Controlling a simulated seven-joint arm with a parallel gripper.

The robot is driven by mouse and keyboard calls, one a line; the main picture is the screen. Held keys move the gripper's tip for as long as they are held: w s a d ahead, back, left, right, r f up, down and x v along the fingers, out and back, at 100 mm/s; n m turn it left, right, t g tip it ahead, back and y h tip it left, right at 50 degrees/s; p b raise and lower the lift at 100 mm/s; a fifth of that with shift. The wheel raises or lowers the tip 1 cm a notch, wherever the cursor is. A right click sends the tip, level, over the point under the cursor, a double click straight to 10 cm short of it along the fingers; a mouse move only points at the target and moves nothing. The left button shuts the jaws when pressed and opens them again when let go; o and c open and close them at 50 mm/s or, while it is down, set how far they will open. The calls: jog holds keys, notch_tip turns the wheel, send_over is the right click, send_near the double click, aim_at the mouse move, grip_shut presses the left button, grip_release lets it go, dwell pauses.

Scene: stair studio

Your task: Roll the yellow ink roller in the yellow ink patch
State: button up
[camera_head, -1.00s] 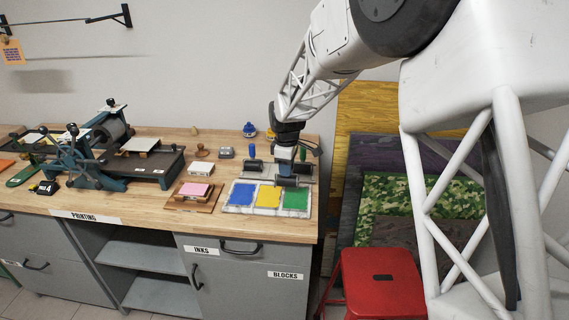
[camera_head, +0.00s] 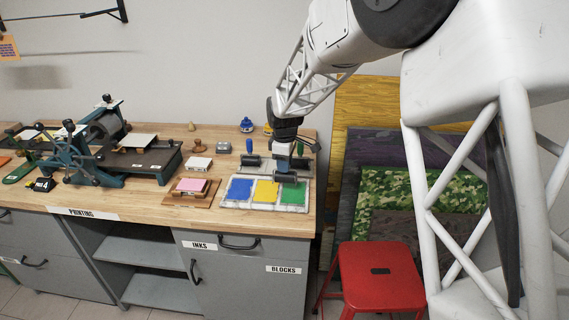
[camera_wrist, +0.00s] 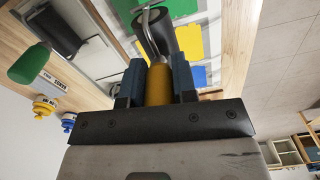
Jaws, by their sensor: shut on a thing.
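My gripper (camera_head: 287,152) is shut on the yellow handle (camera_wrist: 159,84) of the ink roller, between its two blue fingers in the wrist view. The roller's dark cylinder (camera_head: 288,178) is at the back of the ink slab (camera_head: 232,206), by the far edge of the green patch (camera_head: 293,195). The yellow ink patch (camera_head: 265,191) lies just left of it, between the green and blue patches.
A roller with a green handle (camera_wrist: 30,65) lies beside mine; one with a blue handle (camera_head: 249,146) rests behind the slab. A pink block (camera_head: 192,186) on a wooden board and a printing press (camera_head: 98,150) stand left. A red stool (camera_head: 381,280) stands on the floor at right.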

jog(key=shift+a+m, duration=0.1)
jog(key=shift+m, duration=0.2)
jog(key=m, duration=0.2)
jog(key=a+m, duration=0.1)
jog(key=shift+r+m, duration=0.35)
jog(key=shift+m, duration=0.05)
jog(key=m, duration=0.3)
jog(key=a+m, duration=0.1)
jog(key=m, duration=0.1)
jog(key=shift+r, duration=0.35)
jog(key=m, duration=0.4)
jog(key=shift+s+a+r, duration=0.1)
jog(key=shift+a+r, duration=0.2)
jog(key=shift+a, duration=0.1)
jog(key=m, duration=0.3)
jog(key=a+m, duration=0.1)
jog(key=shift+r+m, duration=0.3)
jog(key=shift+f, duration=0.15)
jog(key=shift+f, duration=2.95)
jog(key=shift+f, duration=0.4)
